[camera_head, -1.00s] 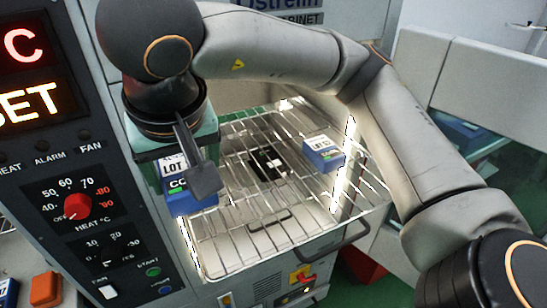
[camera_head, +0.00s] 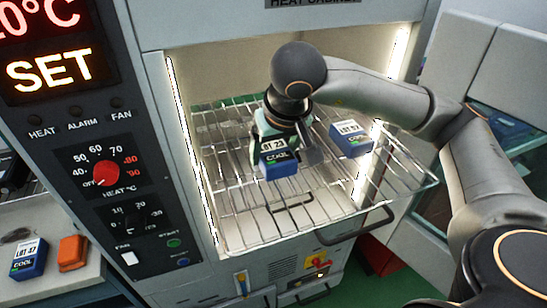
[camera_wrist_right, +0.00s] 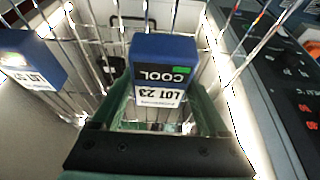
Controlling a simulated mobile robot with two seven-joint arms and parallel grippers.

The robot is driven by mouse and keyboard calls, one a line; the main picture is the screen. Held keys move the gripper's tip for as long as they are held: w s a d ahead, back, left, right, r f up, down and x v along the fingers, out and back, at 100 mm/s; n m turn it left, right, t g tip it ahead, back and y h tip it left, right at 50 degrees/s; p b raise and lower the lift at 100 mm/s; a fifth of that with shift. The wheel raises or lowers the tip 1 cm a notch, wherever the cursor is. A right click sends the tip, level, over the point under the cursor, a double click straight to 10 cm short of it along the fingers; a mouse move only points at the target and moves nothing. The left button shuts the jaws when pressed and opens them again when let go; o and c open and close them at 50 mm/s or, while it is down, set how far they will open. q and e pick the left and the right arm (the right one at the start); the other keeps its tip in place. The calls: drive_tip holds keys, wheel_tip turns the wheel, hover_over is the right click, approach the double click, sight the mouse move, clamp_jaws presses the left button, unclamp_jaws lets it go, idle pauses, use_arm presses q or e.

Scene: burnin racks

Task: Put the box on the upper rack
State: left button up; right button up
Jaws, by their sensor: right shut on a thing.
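My right gripper (camera_head: 284,150) is shut on a blue box (camera_head: 279,168) with a white "LOT 23" label and "COOL" on it. In the right wrist view the same box (camera_wrist_right: 163,65) sits between the green fingers. The gripper and box are over the middle of the wire rack (camera_head: 235,222) that extends from the heat cabinet. I cannot tell whether the box touches the wires. My left gripper is not in view.
A second blue box (camera_head: 351,140), "LOT 57", sits on the rack to the right of mine. Wires are bare in front and to the left. The control panel (camera_head: 95,130) stands left. Another blue box (camera_head: 30,260) and an orange block (camera_head: 72,253) lie on a surface lower left.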

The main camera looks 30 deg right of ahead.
drive_tip(key=shift+f, duration=0.95)
drive_tip(key=shift+f, duration=0.2)
drive_tip(key=o, duration=1.4)
